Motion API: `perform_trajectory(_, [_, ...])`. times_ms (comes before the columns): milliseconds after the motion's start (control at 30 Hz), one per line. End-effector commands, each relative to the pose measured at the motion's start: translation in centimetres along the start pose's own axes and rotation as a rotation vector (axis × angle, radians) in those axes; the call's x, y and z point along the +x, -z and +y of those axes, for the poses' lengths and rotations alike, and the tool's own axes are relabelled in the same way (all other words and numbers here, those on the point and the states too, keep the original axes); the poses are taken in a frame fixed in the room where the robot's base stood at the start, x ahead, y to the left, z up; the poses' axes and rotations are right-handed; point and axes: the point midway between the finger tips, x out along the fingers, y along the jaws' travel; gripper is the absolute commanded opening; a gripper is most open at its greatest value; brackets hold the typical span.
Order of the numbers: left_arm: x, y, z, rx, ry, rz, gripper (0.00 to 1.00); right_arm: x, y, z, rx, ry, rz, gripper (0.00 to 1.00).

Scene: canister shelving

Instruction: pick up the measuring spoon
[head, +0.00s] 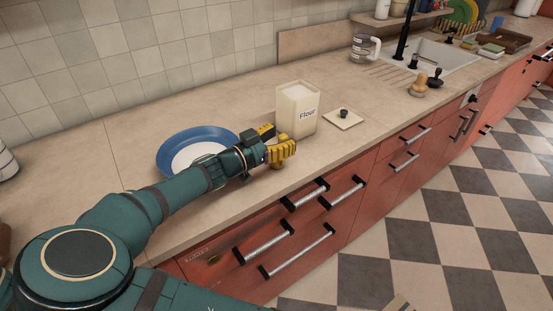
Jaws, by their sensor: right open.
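I cannot make out a measuring spoon in the head view. My right gripper (281,143) is open, its yellow fingers low over the counter just in front and left of the cream Flour canister (297,112). The canister stands upright with its top open, and white contents show inside. Its square lid (343,118) with a dark knob lies on the counter to the right. The gripper and wrist hide a patch of counter beside the canister. My left gripper is not in view.
A blue-rimmed plate (178,148) with a white centre lies left of the gripper, partly behind my arm. The counter (240,198) is bare near its front edge. Further right are a glass jug (365,48), a wooden-handled brush (419,86) and the sink (440,57).

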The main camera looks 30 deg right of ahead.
Motion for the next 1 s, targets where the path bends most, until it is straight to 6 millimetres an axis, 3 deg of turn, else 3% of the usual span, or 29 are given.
perform_trajectory(100, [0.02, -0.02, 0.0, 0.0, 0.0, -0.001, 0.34, 1.01, -0.1, 0.02, 0.0, 0.0, -0.001, 0.57])
perform_trajectory(367, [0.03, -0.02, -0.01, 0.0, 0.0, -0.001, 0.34, 1.17, -0.09, 0.0, 0.0, 0.001, 0.0, 0.57])
perform_trajectory(467, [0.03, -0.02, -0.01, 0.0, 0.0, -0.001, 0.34, 1.16, -0.09, 0.0, 0.0, 0.001, 0.0, 0.28])
perform_trajectory(533, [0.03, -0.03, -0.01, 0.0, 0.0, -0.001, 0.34, 1.16, -0.09, 0.0, 0.0, 0.001, 0.0, 0.04])
perform_trajectory(567, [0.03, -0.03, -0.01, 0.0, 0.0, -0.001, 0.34, 1.16, -0.09, 0.0, 0.0, 0.001, 0.0, 0.0])
perform_trajectory(1000, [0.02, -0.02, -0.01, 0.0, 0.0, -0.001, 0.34, 1.15, -0.05, 0.0, 0.0, 0.001, 0.0, 0.0])
